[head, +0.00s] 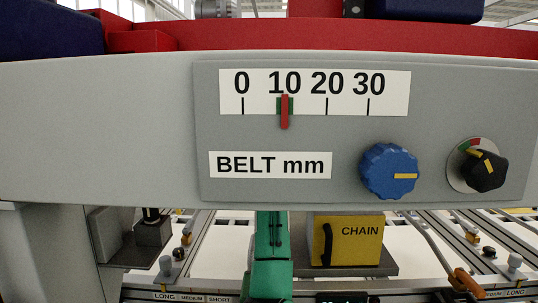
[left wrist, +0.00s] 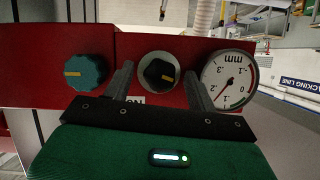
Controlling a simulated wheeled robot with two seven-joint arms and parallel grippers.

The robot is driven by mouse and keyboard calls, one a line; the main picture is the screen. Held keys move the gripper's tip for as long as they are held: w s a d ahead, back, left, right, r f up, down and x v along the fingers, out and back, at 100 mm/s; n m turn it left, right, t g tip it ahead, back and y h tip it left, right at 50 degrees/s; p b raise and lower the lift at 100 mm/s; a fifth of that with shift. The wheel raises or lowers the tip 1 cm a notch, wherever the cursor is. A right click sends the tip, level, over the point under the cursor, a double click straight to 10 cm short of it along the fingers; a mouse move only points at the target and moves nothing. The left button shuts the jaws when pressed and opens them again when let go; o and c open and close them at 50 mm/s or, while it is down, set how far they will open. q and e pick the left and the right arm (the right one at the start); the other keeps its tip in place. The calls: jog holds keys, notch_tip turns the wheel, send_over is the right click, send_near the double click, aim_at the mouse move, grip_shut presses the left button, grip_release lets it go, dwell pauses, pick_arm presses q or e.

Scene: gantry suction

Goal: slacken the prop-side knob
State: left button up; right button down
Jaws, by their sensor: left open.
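In the left wrist view, my left gripper (left wrist: 159,76) is open. Its two fingers stand on either side of a small black knob (left wrist: 157,71) with a yellow mark on a red panel; I cannot tell whether they touch it. A larger teal-blue knob (left wrist: 84,72) with a yellow mark sits left of it. A round mm gauge (left wrist: 229,78) is to its right. In the head view, a grey panel carries a blue knob (head: 389,171) and a small black knob (head: 484,171) with a yellow pointer. No label in view reads as prop side. My right gripper is not identifiable.
The grey panel also has a BELT mm scale (head: 315,92), its red pointer near 10. A yellow CHAIN box (head: 347,240) and rails lie below it. A white label behind the left gripper is mostly hidden. A pale hose (left wrist: 204,17) hangs close above the gauge.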

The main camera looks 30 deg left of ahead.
pick_arm(q)
jog(key=c, duration=1)
jog(key=shift+s+a+n+t+h+b, duration=0.1)
jog(key=shift+n+t+h+b, duration=0.5)
jog(key=shift+n, duration=0.5)
jog(key=shift+a+n+t+h+b, duration=0.1)
jog(key=shift+n+t+h+b, duration=0.2)
jog(key=shift+n+h+b, duration=0.55)
jog(key=shift+n, duration=0.35)
jog(key=o, duration=1)
